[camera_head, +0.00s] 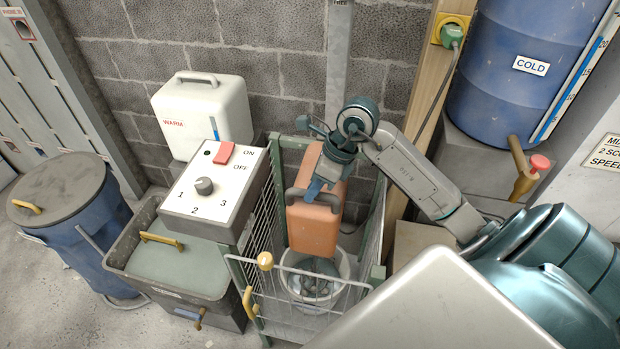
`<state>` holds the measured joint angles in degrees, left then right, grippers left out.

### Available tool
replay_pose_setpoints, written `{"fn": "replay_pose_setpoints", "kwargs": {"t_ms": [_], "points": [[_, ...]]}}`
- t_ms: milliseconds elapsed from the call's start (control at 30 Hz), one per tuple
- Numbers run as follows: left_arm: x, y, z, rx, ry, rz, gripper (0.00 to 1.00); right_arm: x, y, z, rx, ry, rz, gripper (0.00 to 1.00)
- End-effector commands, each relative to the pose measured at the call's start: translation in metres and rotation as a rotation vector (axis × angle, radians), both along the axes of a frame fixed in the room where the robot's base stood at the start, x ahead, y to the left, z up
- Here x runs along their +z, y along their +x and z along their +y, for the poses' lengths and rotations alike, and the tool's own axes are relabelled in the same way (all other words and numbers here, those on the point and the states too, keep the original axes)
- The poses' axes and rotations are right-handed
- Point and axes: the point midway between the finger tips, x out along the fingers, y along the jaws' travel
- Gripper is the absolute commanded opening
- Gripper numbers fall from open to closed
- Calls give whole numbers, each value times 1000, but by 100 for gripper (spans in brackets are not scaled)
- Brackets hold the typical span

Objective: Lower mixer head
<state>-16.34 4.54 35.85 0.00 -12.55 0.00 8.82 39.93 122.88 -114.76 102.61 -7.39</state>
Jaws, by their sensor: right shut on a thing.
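The mixer head (318,228) is an orange box with a grey handle (328,201) on its front. It hangs inside a green-framed wire cage (236,275), above a pale bucket (342,266). A whisk-like metal tool (314,285) shows in the bucket, below the head. My right gripper (315,188) reaches in from the right and is shut on the handle. The fingers hide part of the handle. My left gripper is not in view.
A control box (216,191) with a knob and red switch stands left of the cage. A yellow-knobbed front gate (318,276) crosses the cage front. A lidded grey bin (172,265) and blue barrel (85,240) stand left; a blue COLD drum (520,90) stands right.

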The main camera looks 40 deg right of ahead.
Motion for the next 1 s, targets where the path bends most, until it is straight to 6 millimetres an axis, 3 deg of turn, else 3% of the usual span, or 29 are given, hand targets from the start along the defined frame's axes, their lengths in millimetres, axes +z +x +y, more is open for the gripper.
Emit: {"fn": "replay_pose_setpoints", "kwargs": {"t_ms": [167,200,300,667,1000], "points": [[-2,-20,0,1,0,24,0,-4,-2,0,-1,3,12,0],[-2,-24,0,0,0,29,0,-5,-2,0,-1,3,13,28],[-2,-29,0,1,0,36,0,-4,-2,1,0,3,12,41],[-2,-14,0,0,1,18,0,1,-1,-1,1,2,6,41],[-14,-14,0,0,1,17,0,40,-9,-20,1,-4,4,41]]}}
